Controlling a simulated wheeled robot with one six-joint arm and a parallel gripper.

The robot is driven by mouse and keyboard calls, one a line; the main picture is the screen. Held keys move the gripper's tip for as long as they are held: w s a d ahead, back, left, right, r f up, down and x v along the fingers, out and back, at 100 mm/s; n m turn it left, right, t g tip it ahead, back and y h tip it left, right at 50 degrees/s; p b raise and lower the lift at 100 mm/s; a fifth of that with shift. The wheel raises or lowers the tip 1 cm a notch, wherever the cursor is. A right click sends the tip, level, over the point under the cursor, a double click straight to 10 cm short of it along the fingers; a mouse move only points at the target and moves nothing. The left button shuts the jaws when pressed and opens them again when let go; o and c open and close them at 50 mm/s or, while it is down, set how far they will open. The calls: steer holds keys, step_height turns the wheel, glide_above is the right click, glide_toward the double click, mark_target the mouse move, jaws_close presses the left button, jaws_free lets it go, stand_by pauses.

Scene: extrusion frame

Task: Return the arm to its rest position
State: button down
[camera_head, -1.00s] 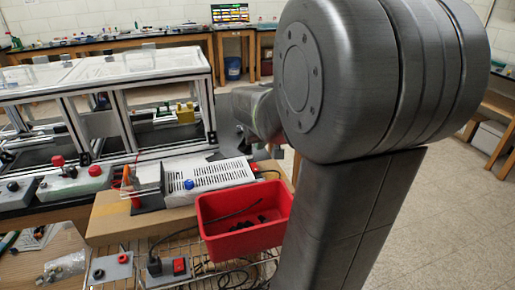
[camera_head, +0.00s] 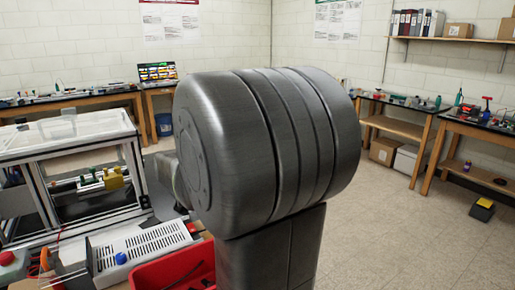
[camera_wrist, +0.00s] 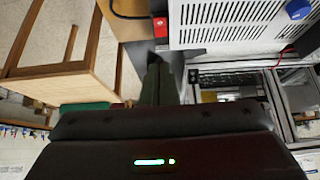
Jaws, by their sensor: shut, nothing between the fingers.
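My arm (camera_head: 270,150) fills the middle of the head view, its large grey joint hiding much of the room behind it. My gripper (camera_wrist: 157,72) shows in the wrist view with its dark fingers together and nothing between them. It points toward the edge of a white slotted box (camera_wrist: 240,22) with a blue knob. I cannot tell the gap between the fingers and the box. In the head view the gripper is hidden behind my arm.
The white slotted box also shows in the head view (camera_head: 145,243). A red bin (camera_head: 165,276) is beside my arm, partly cut off. A framed enclosure (camera_head: 75,190) stands at left. Wooden benches (camera_head: 400,128) line the walls. Open floor (camera_head: 400,230) lies at right.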

glide_above(193, 229)
step_height(193, 229, down, 6)
steer(key=shift+r, duration=0.25)
steer(key=shift+a+f+b, duration=0.1)
steer(key=shift+f+b, duration=0.05)
steer(key=shift+b, duration=0.15)
steer(key=shift+s+d+r+g+h, duration=0.1)
steer(key=shift+d+r+g+h, duration=0.2)
steer(key=shift+r, duration=0.3)
steer(key=shift+s+r, duration=0.2)
steer(key=shift+r, duration=0.1)
